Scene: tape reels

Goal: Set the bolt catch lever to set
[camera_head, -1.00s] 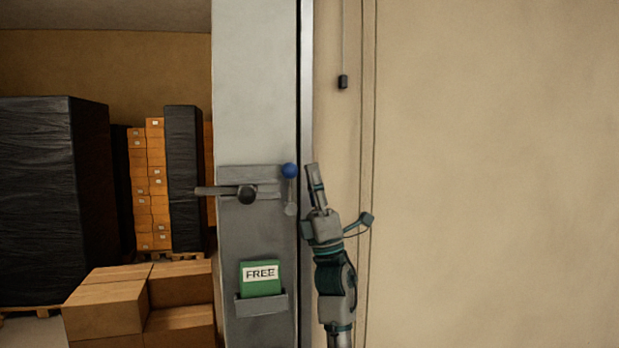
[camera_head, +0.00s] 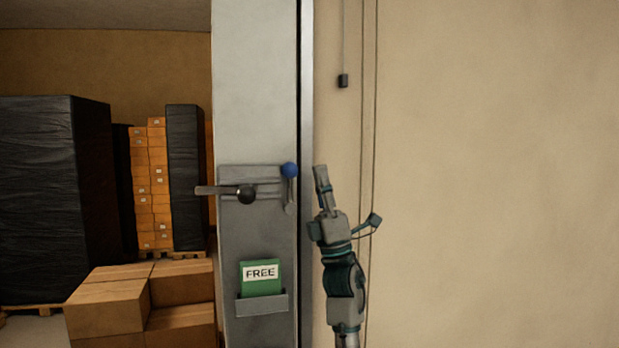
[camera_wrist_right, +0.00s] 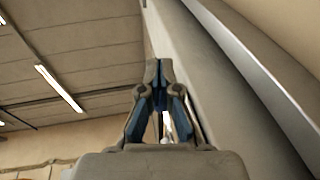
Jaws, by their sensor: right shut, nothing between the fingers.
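My left gripper is not in view.
A green card reading FREE (camera_head: 260,277) sits in a holder (camera_head: 262,304) below the bolt. A cord with a dark end (camera_head: 343,81) hangs above right. Cardboard boxes (camera_head: 105,305) and wrapped pallets (camera_head: 50,200) stand at left. The wall at right is clear.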

